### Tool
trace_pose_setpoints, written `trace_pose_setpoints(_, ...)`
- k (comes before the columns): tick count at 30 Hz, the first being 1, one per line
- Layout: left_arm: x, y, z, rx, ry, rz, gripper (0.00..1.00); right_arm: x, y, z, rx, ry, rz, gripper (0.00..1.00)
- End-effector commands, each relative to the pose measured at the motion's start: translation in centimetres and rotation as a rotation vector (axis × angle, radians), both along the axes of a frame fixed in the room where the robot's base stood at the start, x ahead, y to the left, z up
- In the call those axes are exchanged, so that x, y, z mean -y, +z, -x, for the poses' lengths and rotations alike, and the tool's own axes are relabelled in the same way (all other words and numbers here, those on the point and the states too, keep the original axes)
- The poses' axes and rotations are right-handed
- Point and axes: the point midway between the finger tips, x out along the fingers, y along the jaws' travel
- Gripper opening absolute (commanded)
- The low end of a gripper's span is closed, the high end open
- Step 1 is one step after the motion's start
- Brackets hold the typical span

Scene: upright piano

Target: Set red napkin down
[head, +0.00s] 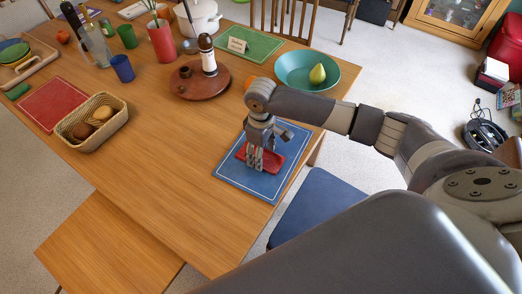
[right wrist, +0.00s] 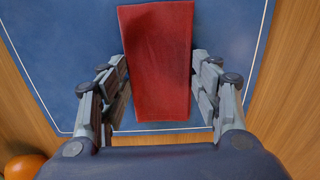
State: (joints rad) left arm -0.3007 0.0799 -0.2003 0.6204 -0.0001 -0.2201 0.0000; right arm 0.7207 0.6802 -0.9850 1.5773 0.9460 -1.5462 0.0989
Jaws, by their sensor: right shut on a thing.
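The red napkin (head: 279,161) is a folded rectangle over the blue placemat (head: 238,178) near the table's right edge. My right gripper (head: 262,160) is above the placemat and shut on the napkin. In the right wrist view the napkin (right wrist: 158,80) lies between the two fingers of the gripper (right wrist: 160,72), with the blue placemat (right wrist: 60,50) and its white border line beneath. I cannot tell whether the napkin touches the placemat. My left gripper is not in view.
A teal plate with a pear (head: 317,73) stands beyond my right arm. A bread basket (head: 86,130) and a red placemat (head: 52,103) are at the left. An orange (right wrist: 24,168) is close to the gripper. The middle of the table is clear.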

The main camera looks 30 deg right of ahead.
Motion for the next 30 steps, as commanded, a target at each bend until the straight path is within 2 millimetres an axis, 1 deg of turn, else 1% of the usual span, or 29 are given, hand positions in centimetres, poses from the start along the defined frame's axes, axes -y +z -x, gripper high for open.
trace_pose_setpoints(8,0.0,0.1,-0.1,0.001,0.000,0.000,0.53,0.0,-0.2,0.0,0.000,0.000,0.000,0.51)
trace_pose_setpoints(9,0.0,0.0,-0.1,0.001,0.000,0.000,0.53,0.0,-0.2,0.0,0.001,0.001,-0.001,0.63)
trace_pose_setpoints(11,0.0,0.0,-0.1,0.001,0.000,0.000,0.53,0.0,-0.2,0.0,0.001,0.001,-0.001,0.77)
trace_pose_setpoints(12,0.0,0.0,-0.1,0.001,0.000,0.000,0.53,0.0,-0.2,0.0,0.001,0.001,-0.001,0.79)
trace_pose_setpoints(23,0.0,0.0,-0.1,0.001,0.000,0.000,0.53,0.0,0.0,-0.1,0.001,0.000,0.000,0.79)
trace_pose_setpoints(26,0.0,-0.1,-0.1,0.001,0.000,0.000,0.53,-0.1,0.8,-0.1,0.004,0.001,-0.001,0.79)
trace_pose_setpoints(29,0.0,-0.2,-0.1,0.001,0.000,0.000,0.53,0.0,2.3,-0.1,0.005,0.002,-0.002,0.79)
trace_pose_setpoints(30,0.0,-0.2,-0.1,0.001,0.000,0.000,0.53,0.0,3.1,-0.1,0.005,0.002,-0.001,0.79)
